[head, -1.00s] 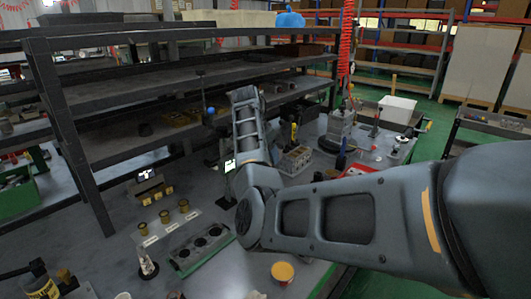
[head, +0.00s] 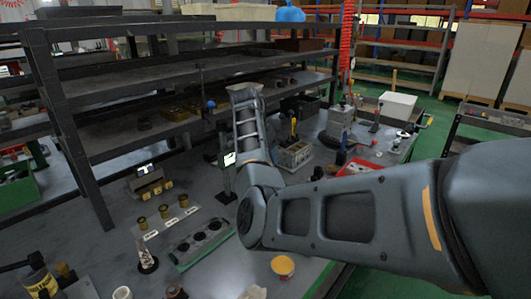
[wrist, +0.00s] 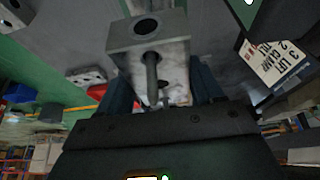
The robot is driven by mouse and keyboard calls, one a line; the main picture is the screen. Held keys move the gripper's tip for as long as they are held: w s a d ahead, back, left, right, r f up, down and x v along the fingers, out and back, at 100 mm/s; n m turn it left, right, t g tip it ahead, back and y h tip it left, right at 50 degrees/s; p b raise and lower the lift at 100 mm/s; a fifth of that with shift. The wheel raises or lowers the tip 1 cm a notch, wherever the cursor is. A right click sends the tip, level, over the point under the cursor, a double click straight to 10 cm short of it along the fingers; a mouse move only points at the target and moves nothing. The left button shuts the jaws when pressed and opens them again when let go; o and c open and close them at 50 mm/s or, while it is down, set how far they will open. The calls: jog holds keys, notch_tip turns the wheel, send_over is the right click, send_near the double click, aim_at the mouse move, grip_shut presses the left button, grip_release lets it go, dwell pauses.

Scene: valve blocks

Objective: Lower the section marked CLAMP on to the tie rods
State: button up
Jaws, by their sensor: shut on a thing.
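In the wrist view my gripper (wrist: 162,92) is shut on a grey metal block (wrist: 147,35), whose face shows a round dark hole. A thin dark pin stands below the hole, between the dark fingers. I cannot read a CLAMP mark on the block itself. In the head view my fingers and the held block are hidden behind my arm. A pale block with a yellow-and-black lever (head: 293,155) stands on the bench right of my forearm. I cannot make out the tie rods.
A green-edged tray with dark round holes (head: 205,242), a row of brass cups (head: 165,212) and a yellow-rimmed pot (head: 283,267) lie at the front of the bench. A small screen on a post (head: 229,160) stands beside my forearm. Dark shelves (head: 180,75) rise behind.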

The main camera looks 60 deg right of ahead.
jog(key=shift+f, duration=0.2)
jog(key=o, duration=1.5)
jog(key=shift+b+v, duration=0.55)
jog(key=shift+v, duration=3.35)
